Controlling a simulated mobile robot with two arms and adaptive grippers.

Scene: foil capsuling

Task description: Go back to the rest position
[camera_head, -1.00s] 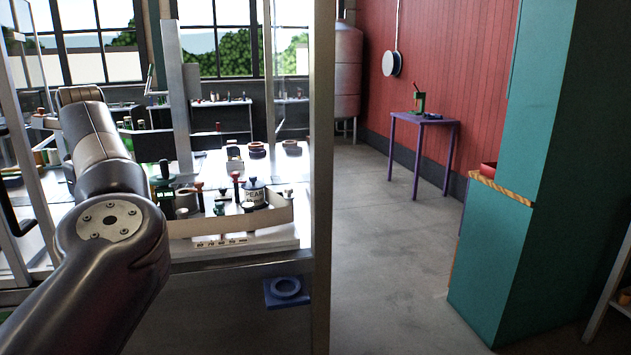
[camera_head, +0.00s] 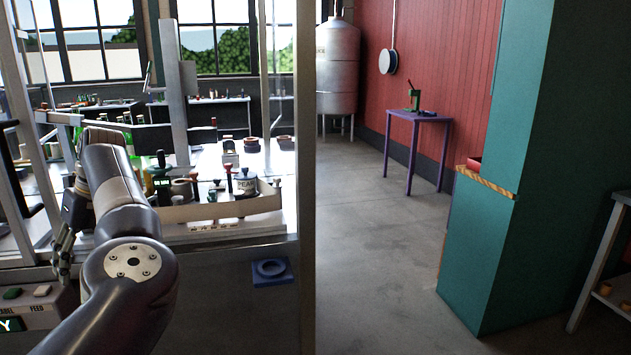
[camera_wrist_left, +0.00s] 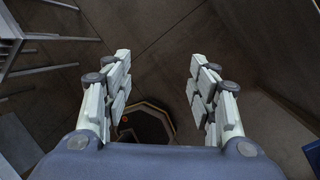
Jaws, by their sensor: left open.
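My left gripper (camera_head: 66,243) shows at the left of the head view, in front of the bench and partly hidden by my own arm. In the left wrist view its two fingers (camera_wrist_left: 160,85) stand wide apart with nothing between them. Below them is the dark floor (camera_wrist_left: 165,50). My right gripper is in neither view.
A bench (camera_head: 235,228) with bottles, stamps and a tray stands behind my left arm, beside a grey post (camera_head: 305,180). A control box (camera_head: 30,305) is at the lower left. A teal cabinet (camera_head: 490,260) stands right. The concrete floor (camera_head: 375,250) between is clear.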

